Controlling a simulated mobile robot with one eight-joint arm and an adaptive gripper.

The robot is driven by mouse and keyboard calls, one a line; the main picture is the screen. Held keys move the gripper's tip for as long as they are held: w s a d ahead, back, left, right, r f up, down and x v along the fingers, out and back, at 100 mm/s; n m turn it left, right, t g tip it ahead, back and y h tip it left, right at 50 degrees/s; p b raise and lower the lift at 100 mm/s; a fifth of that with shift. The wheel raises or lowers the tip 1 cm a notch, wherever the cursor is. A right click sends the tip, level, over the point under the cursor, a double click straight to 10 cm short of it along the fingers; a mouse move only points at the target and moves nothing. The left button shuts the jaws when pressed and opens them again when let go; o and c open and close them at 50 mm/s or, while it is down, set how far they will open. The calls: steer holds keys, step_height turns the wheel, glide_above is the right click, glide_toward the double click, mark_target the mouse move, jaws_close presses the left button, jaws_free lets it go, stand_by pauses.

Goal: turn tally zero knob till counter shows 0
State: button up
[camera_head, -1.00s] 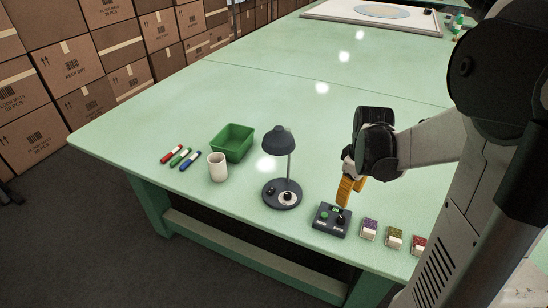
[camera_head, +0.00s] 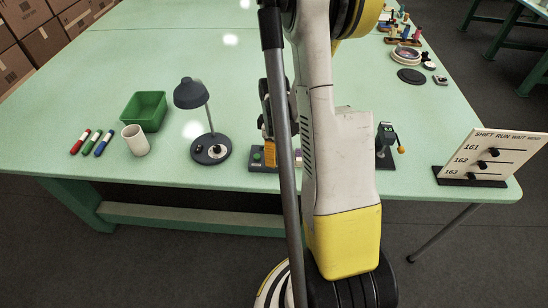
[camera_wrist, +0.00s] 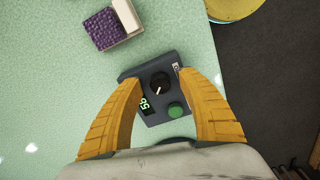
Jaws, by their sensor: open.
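A dark control box shows in the wrist view (camera_wrist: 150,110) with a round black knob (camera_wrist: 160,81), a green button (camera_wrist: 175,110) and a display (camera_wrist: 146,105). The display has lit green digits, rotated and hard to read. My gripper (camera_wrist: 160,76) is open, with its orange fingers on either side of the knob and no visible contact. In the head view the box (camera_head: 257,164) is on the table's front part, partly hidden by my arm. An orange finger (camera_head: 269,152) shows over it. A dark stand with a small green display (camera_head: 386,128) and a yellow ball lever is farther right.
A desk lamp (camera_head: 189,94), a white cup (camera_head: 135,140), a green bin (camera_head: 144,111) and several markers (camera_head: 92,143) are left of the box. A purple-filled small case (camera_wrist: 104,28) lies near it. A numbered sign (camera_head: 489,155) stands at the right corner.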

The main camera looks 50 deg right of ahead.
steer(key=shift+f, duration=0.15)
jaws_close()
stand_by(0.4)
steer(key=m+b, duration=0.1)
steer(key=m, duration=0.2)
steer(key=shift+m, duration=0.4)
steer(key=m+b, duration=0.1)
steer(key=m, duration=0.3)
steer(key=shift+m, duration=0.3)
steer(key=m+b, duration=0.1)
steer(key=m, duration=0.3)
steer(key=shift+a, duration=0.1)
steer(key=shift+m+b, duration=0.35)
steer(key=shift+m, duration=1.75)
